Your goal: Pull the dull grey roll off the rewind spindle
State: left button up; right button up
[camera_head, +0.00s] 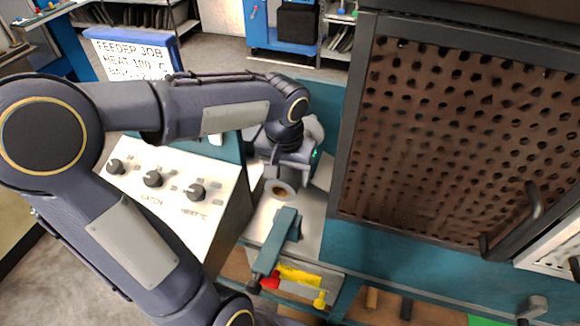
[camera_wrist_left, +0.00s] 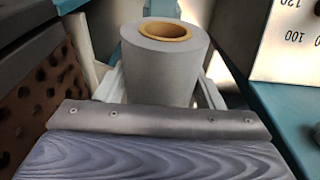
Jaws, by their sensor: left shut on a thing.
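The dull grey roll (camera_wrist_left: 165,72) stands large in the left wrist view, its tan core ring facing up in that picture with a dark hollow inside. In the head view its end with the brown core (camera_head: 283,190) shows just below my left gripper (camera_head: 279,177). Pale fingers of this gripper lie on both sides of the roll, and the gripper is shut on it. No spindle shows clearly. The core opening looks empty, and the roll's far end is hidden, so I cannot tell whether it sits on the spindle. My right gripper is out of view.
A teal bar with a dark handle (camera_head: 277,243) lies close in front of the roll. A perforated brown guard door (camera_head: 455,140) stands close on the right. A white knob panel (camera_head: 165,188) is at the left. A yellow tag (camera_head: 300,276) and red knob (camera_head: 270,282) sit below.

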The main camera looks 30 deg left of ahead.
pick_arm(q)
jog(key=s+d, duration=0.1)
jog(key=s, duration=0.6)
jog(key=shift+s+d, duration=0.2)
jog(key=shift+d, duration=0.2)
dwell(0.6)
jog(key=shift+r, duration=0.1)
jog(key=s+r+p, duration=0.2)
jog(key=r+p, duration=0.1)
jog(key=s+r+p, duration=0.1)
jog(key=r, duration=0.1)
jog(key=shift+d, duration=0.35)
jog(key=shift+f, duration=0.1)
dwell(0.7)
